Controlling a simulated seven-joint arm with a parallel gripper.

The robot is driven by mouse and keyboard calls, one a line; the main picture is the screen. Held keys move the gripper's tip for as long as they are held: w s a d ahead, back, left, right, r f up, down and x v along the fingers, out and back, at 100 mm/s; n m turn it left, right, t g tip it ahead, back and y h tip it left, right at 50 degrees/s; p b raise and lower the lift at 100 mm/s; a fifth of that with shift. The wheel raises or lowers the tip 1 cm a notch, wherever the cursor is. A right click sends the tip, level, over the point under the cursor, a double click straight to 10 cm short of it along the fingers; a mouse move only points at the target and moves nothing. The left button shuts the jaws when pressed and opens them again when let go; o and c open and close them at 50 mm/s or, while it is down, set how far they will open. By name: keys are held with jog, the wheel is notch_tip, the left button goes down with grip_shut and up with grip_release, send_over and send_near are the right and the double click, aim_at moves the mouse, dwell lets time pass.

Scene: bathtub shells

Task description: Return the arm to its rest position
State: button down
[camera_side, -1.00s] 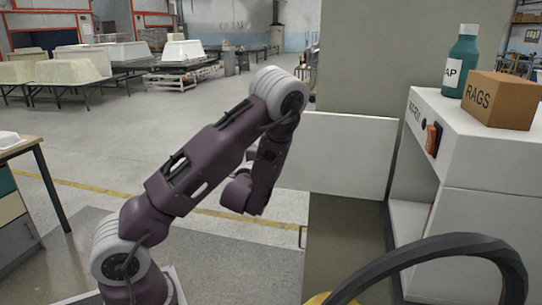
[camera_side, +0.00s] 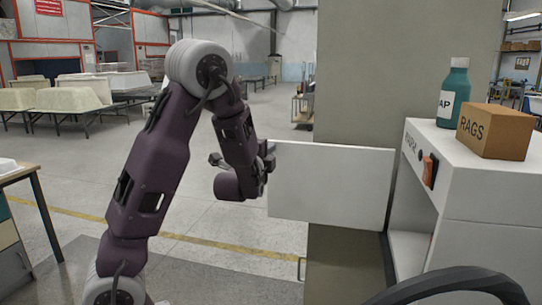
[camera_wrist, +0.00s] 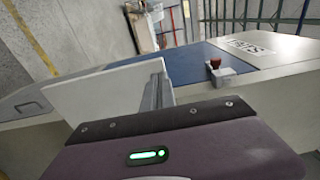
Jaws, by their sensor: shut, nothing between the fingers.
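My arm stands bent at the left of the side view, its elbow raised. My gripper (camera_side: 268,160) is at the left edge of the white door panel (camera_side: 330,187); whether it touches the panel cannot be told. In the wrist view the gripper (camera_wrist: 157,88) shows as narrow grey fingers, shut and empty, in front of the white panel (camera_wrist: 98,95). The panel stands open from the white cabinet (camera_side: 475,195) at the right.
A teal bottle (camera_side: 453,93) and a cardboard box marked RAGS (camera_side: 495,130) stand on the cabinet. A dark curved hose (camera_side: 455,285) is at lower right. The wrist view shows a red button (camera_wrist: 215,62) on a small grey box.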

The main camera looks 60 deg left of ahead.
jog(key=s+a+n+g+y, duration=0.2)
jog(key=s+n+g, duration=0.7)
jog(key=s, duration=0.9)
jog(key=s+d+f+n+g+h, duration=0.25)
jog(key=s+d+f+h, duration=0.35)
jog(key=d, duration=0.4)
jog(key=s+d+r+m+t+h, duration=0.1)
jog(key=d+h, duration=0.7)
jog(key=d, duration=1.2)
jog(key=r+m+t, duration=0.1)
jog(key=t, duration=0.1)
jog(key=shift+t, duration=0.35)
jog(key=shift+s+a, duration=0.1)
